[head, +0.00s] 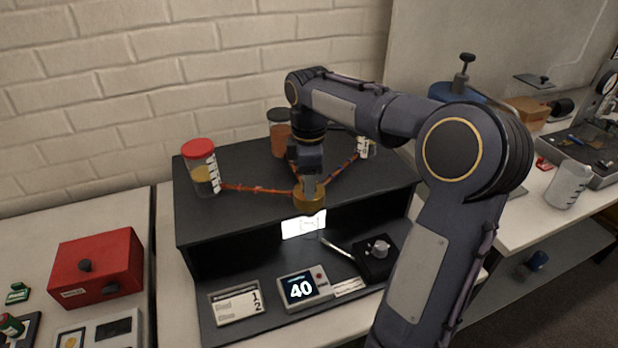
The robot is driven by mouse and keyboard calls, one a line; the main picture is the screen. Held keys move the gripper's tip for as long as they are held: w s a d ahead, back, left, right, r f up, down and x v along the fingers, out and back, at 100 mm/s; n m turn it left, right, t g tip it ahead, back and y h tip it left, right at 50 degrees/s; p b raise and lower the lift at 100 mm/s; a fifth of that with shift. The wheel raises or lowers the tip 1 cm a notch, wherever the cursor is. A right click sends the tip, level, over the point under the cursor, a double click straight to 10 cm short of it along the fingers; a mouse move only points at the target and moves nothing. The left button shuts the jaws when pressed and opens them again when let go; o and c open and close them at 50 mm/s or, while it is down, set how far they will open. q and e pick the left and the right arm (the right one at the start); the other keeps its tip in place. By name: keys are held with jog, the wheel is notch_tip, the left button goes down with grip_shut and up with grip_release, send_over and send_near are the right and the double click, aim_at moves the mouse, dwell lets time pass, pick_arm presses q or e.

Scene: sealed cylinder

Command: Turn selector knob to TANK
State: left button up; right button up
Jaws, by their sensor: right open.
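A brass-coloured round knob (309,203) sits near the front edge of the black box's top (240,205). Orange-red lines run from it to a red-lidded jar (202,170) of yellow liquid at left and toward the back right. My right gripper (309,186) points straight down at the knob, with its fingertips at the knob's upper part. It is open; whether its fingers touch the knob cannot be told. A dark-lidded jar (279,135) of orange-brown contents stands behind, partly hidden by my arm. No TANK marking is readable. My left gripper is not in view.
Under the box's overhang are a lit white panel (303,224), a display (299,289) reading 40, a label card (237,304) and a small black unit with a grey knob (377,249). A red box (97,268) stands left. My right arm covers the right front.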

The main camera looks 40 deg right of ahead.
jog(key=c, duration=1)
